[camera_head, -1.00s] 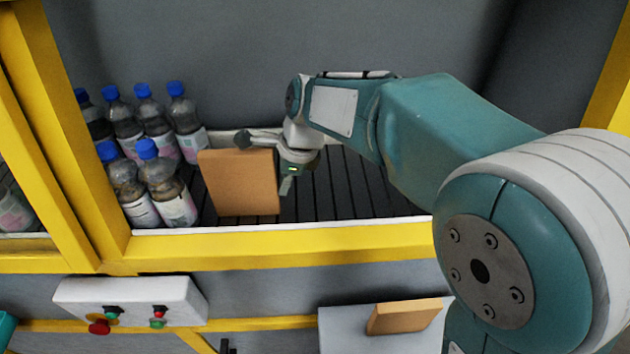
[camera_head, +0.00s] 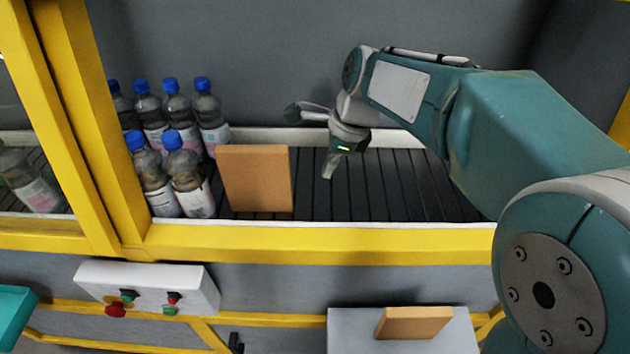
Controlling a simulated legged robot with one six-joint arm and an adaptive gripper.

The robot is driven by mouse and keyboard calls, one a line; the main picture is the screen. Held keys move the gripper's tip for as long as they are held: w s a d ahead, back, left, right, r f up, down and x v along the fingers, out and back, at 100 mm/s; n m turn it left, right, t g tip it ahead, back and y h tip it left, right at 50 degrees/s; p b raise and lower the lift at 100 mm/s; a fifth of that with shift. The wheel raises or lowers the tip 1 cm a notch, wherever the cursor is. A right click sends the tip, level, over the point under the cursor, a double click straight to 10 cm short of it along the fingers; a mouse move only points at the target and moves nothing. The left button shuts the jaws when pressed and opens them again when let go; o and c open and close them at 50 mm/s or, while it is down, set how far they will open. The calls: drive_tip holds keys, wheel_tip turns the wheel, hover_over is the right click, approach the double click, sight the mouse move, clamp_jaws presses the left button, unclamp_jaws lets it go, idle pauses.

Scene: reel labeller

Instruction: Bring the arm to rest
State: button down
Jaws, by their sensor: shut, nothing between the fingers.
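My arm reaches in from the right, over the dark slatted conveyor behind the yellow frame. My gripper (camera_head: 328,172) points down above the conveyor (camera_head: 400,185), right of a brown block (camera_head: 254,178). A gap shows between the gripper and the block. The gripper is shut and holds nothing. A small green light shows on its body. The brown block stands upright on the conveyor, beside the bottles.
Several blue-capped bottles (camera_head: 192,182) stand at the conveyor's left. The yellow beam (camera_head: 320,240) runs along its front. Below are a white button box (camera_head: 148,288) and a grey shelf (camera_head: 455,335) with a brown block (camera_head: 413,322). The conveyor's right part is clear.

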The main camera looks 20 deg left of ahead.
wheel_tip(320, 180, up, 5)
drive_tip(key=s+d+r+n+t+h, duration=0.1)
drive_tip(key=s+d+n+t, duration=0.15)
drive_tip(key=d, duration=0.55)
drive_tip(key=s+d+r+n+t, duration=0.1)
drive_tip(key=s+d+n, duration=0.25)
drive_tip(key=d, duration=0.45)
drive_tip(key=s+d+f+n+t+h, duration=0.2)
drive_tip(key=s+d+f+n, duration=0.3)
drive_tip(key=s+d+n, duration=0.3)
drive_tip(key=s+d+t, duration=0.1)
drive_tip(key=s+d, duration=0.1)
drive_tip(key=d, duration=0.1)
drive_tip(key=shift+n, duration=0.4)
